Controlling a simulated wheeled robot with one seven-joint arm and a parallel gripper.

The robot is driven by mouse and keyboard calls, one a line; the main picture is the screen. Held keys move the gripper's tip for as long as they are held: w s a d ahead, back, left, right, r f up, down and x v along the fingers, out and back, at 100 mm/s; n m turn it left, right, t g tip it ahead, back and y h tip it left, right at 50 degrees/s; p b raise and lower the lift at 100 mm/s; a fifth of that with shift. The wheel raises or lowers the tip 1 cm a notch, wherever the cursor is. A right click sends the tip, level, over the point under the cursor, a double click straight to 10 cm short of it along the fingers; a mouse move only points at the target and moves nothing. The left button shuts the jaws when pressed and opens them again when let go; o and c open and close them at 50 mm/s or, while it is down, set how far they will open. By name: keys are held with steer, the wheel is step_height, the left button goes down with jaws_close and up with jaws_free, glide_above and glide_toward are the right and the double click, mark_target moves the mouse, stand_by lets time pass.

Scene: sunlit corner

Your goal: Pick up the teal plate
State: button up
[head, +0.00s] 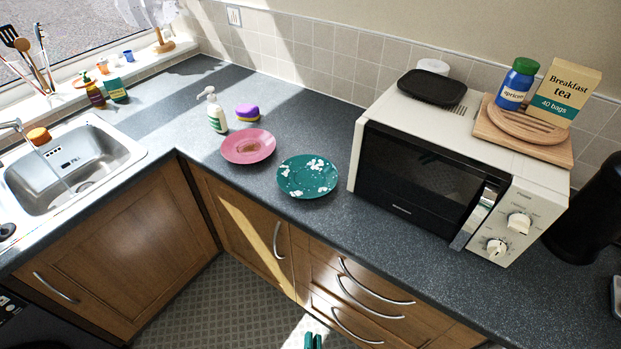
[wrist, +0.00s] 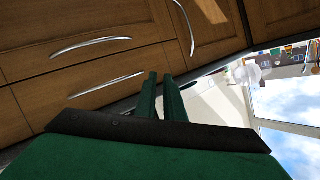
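The teal plate (head: 307,177) with white blotches lies flat on the dark worktop (head: 262,205), near its front edge and left of the microwave. A pink plate (head: 248,147) lies just to its left. My gripper (head: 312,341) shows as green fingertips at the bottom edge of the head view, in front of the drawers and well apart from the plate. In the wrist view my gripper (wrist: 161,74) has its two fingers a little apart with nothing between them. The teal plate cannot be seen in the wrist view.
A white microwave (head: 400,181) stands right of the teal plate, with a board (head: 555,152), jar and tea box on top. A soap bottle (head: 215,112) and a purple-yellow sponge (head: 247,112) stand behind the plates. Drawer handles (head: 371,298) jut out near my gripper.

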steer(key=w+r+m+y, duration=0.1)
steer(key=w+r+m, duration=0.15)
steer(key=w, duration=0.45)
steer(key=w+r+m, duration=0.1)
steer(key=w+m, duration=0.3)
steer(key=w, duration=0.3)
steer(key=m+g+y, duration=0.1)
steer(key=m+y, duration=0.2)
steer(key=m, duration=0.1)
glide_toward(300, 197)
steer(key=x, duration=0.8)
steer(key=shift+w+f, duration=0.15)
jaws_close()
